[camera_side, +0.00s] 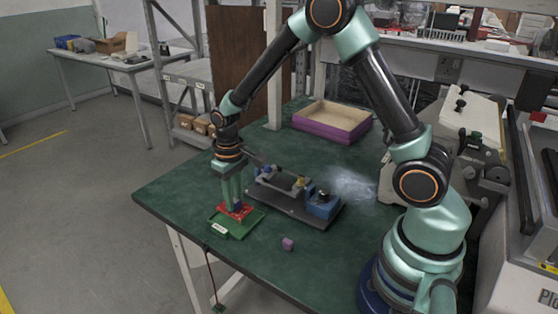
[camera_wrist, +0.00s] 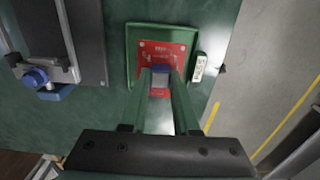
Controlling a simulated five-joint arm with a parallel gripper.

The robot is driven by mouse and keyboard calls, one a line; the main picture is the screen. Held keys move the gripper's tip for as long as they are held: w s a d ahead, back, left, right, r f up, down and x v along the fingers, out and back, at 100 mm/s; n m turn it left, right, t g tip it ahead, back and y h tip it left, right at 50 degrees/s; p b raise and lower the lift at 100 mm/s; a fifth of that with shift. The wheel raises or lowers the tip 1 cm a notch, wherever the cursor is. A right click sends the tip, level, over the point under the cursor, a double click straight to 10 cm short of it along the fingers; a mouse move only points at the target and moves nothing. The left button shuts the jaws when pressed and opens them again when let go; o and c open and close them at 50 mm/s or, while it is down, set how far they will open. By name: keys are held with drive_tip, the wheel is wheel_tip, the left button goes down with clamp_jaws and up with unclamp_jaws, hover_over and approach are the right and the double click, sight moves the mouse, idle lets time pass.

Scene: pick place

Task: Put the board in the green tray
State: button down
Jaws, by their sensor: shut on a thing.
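The red board (camera_side: 241,213) has pale markings and a blue block-like part standing on it. It is over the far part of the green tray (camera_side: 244,230), which lies near the table's front left edge. In the wrist view the board (camera_wrist: 180,50) lies within the outline of the tray (camera_wrist: 131,45). I cannot tell if it touches the tray floor. My gripper (camera_side: 233,203) points down, with its green fingers closed on the board's blue part; the fingertips also show in the wrist view (camera_wrist: 160,80). The fingers hide part of the board.
A dark fixture with a blue block (camera_side: 322,206) stands right of the tray. A small purple cube (camera_side: 288,244) lies on the green table in front. A purple-sided open box (camera_side: 334,121) is at the back. The table edge is close to the tray.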

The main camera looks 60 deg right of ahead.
sight(235, 200)
drive_tip(key=shift+f, duration=1)
drive_tip(key=c, duration=0.7)
unclamp_jaws()
drive_tip(key=shift+f, duration=0.1)
drive_tip(key=shift+o, duration=0.2)
wheel_tip(235, 200, up, 12)
drive_tip(key=s+r+t, duration=0.5)
drive_tip(key=s+r, duration=0.5)
drive_tip(key=s, duration=0.3)
drive_tip(key=shift+s+d+r+t, duration=0.25)
drive_tip(key=shift+r+t, duration=0.05)
